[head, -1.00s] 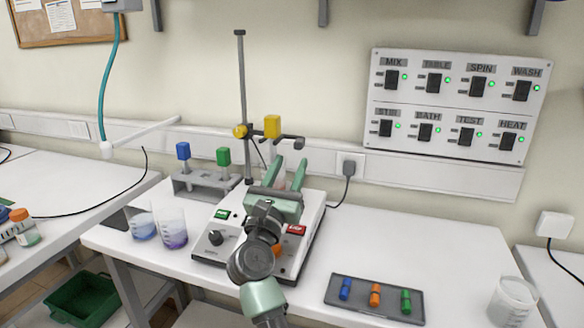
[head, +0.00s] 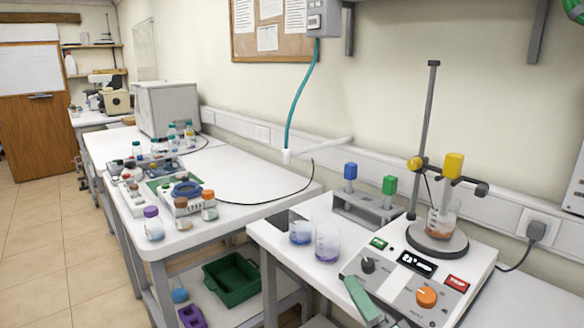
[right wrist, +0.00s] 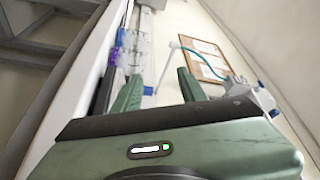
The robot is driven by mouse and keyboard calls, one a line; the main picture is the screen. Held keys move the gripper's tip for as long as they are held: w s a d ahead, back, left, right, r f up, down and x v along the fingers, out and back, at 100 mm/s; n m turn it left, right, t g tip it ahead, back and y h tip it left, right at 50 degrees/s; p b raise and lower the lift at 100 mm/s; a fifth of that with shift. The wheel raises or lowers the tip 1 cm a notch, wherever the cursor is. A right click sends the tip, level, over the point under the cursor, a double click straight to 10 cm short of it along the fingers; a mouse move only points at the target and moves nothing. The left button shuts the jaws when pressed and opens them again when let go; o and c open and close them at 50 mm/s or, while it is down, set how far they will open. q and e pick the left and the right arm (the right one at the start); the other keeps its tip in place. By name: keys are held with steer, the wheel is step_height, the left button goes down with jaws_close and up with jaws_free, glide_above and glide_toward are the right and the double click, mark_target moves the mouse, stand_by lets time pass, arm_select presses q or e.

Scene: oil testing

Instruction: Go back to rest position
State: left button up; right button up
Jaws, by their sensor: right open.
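My right gripper (head: 362,300) shows only as a pale green finger at the bottom edge of the head view, by the near left corner of the hotplate stirrer (head: 394,296). In the right wrist view its two green fingers (right wrist: 158,86) stand apart, with nothing held between them. A glass beaker (head: 442,220) with reddish contents stands on the stirrer's round plate, clear of the gripper. My left gripper is not in view.
Two beakers (head: 326,243) with blue and purple contents stand left of the stirrer. Behind them is a grey rack (head: 365,211) with blue- and green-topped pieces. A tall stand (head: 424,140) rises behind the plate. A second bench (head: 262,180) lies left, beyond a gap.

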steer(key=s+a+f+n+g, duration=0.1)
steer(key=s+f+n+g, duration=0.55)
steer(key=f, duration=0.55)
steer(key=s+d+f+n+g+h, duration=0.2)
steer(key=s+d+f+g+h, duration=0.15)
steer(key=s+f, duration=0.55)
steer(key=s+d+f+n+g+h, duration=0.3)
steer(key=s+d+f+g, duration=0.2)
steer(key=s, duration=0.8)
step_height(320, 180, down, 26)
steer(key=s+g+p, duration=0.1)
steer(key=s+p, duration=0.1)
steer(key=s+d+f+g, duration=0.1)
steer(key=s+d+f, duration=0.2)
steer(key=s+f, duration=1)
steer(key=s, duration=0.3)
steer(key=shift+d+f+g+p, duration=0.15)
steer(key=shift+f+g+p, duration=0.15)
steer(key=shift+p, duration=0.05)
steer(key=shift+o, duration=0.4)
